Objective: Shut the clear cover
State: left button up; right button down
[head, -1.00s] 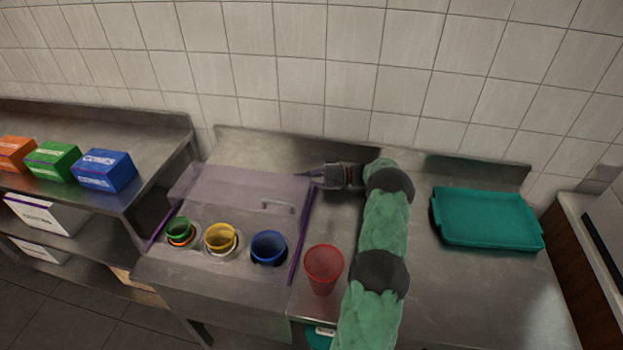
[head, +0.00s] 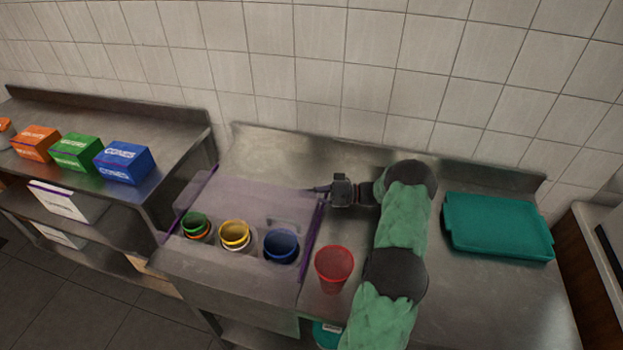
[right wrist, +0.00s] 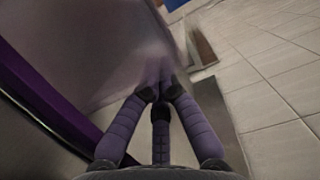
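The clear cover (head: 250,197) is a see-through, purple-tinted panel over the back of the steel topping well. It looks tilted, with its handle (head: 287,222) just behind the blue cup. The green (head: 194,223), yellow (head: 234,234) and blue (head: 281,246) cups stand in the well in front. My right gripper (head: 312,189) is at the cover's right rear edge, pointing left. In the right wrist view its fingertips (right wrist: 158,92) come together against or very near the panel, with nothing clearly held. Contact is blurred there. My left gripper is out of view.
A red cup (head: 334,268) stands right of the well, close to my right arm. A teal tray (head: 498,227) lies further right on the counter. Orange, green and blue boxes (head: 124,162) sit on the left shelf. A tiled wall stands behind.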

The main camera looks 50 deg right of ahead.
aim_at(300, 214)
pick_arm(q)
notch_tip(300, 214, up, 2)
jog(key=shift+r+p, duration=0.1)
jog(key=shift+p, duration=0.75)
pick_arm(e)
jog(key=s+a, duration=0.1)
jog(key=a, duration=0.1)
jog(key=s+a, duration=0.1)
jog(key=a, duration=0.2)
jog(key=s+a, duration=0.2)
jog(key=shift+a, duration=0.3)
